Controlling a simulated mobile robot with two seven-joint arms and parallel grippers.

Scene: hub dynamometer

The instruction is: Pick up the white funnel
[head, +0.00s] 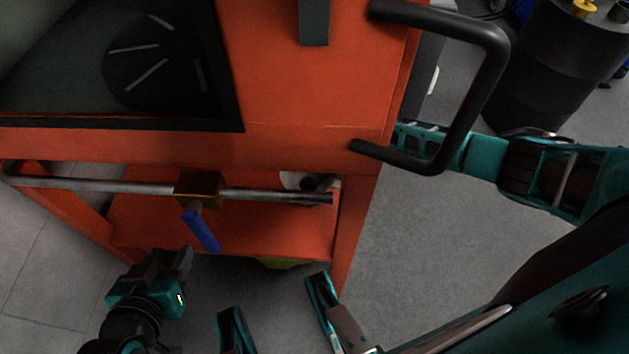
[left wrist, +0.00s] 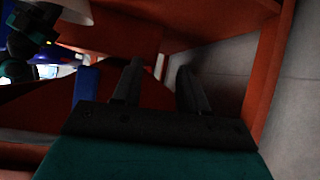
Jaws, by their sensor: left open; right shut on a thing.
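The white funnel (head: 291,180) appears as a small white patch under the machine, behind the steel bar at its right end. Most of it is hidden. Dark fingers of my right gripper (head: 318,183) are against it and appear shut on it; my right arm reaches in from the right, behind the black handle. In the left wrist view a white shape (left wrist: 68,8), likely the funnel, is at the top left beside dark gripper parts. My left gripper (head: 176,258) is open and empty, below and left of the blue lever; its two fingers (left wrist: 158,85) show apart in its wrist view.
A steel bar (head: 110,186) crosses the machine's front, with a brass valve (head: 198,189) and blue lever (head: 202,231). The orange machine (head: 300,105) overhangs an orange lower shelf (head: 150,225). A black handle (head: 490,75) juts out right. A dark drum (head: 555,65) stands behind.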

